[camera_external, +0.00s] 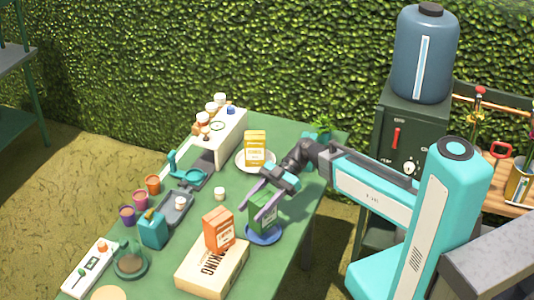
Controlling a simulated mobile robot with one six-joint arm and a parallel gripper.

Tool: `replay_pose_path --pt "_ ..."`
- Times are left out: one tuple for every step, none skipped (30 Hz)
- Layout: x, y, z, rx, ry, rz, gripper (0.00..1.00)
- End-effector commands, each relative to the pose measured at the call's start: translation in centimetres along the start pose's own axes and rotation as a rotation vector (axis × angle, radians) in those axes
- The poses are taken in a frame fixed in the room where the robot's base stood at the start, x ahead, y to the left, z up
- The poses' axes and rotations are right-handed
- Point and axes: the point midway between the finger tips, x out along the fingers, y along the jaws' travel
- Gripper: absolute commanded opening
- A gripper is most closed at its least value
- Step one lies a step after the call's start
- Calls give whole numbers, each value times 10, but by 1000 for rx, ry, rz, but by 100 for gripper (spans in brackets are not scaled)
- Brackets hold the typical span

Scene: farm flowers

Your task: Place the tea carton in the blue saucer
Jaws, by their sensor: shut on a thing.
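A green carton (263,214), which seems to be the tea carton, stands about upright at the blue saucer (263,238). Its label is too small to read. My gripper (262,200) is shut on the upper part of the green carton, with its purple fingers at the carton's sides. The carton's lower end is over or on the saucer; I cannot tell whether it touches. The saucer's rim shows in front of and beside the carton.
A yellow carton (255,148) stands on a white plate (241,164) farther back. A small white jar (219,194) is left of my gripper. The green table (290,222) is clear right of the saucer.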

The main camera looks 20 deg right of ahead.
Motion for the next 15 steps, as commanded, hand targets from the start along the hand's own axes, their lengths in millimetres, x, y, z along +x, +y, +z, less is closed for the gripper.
replay_pose_path --pt "1 0 2 1 0 0 20" --pt "2 0 4 2 0 0 20" --pt "2 0 6 2 0 0 20" --pt "3 0 8 2 0 0 20" --pt "4 0 11 2 0 -1 20" --pt "6 0 14 2 0 -1 20" --pt "7 0 16 2 0 -1 20" --pt "8 0 18 2 0 -1 20" --pt "9 0 21 2 0 -1 20" --pt "10 0 24 2 0 -1 20" --pt "10 0 25 2 0 -1 20" --pt "11 0 27 1 0 -1 20" --pt "12 0 28 1 0 -1 20" --pt "12 0 29 0 0 0 20" --pt "12 0 30 0 0 0 20"
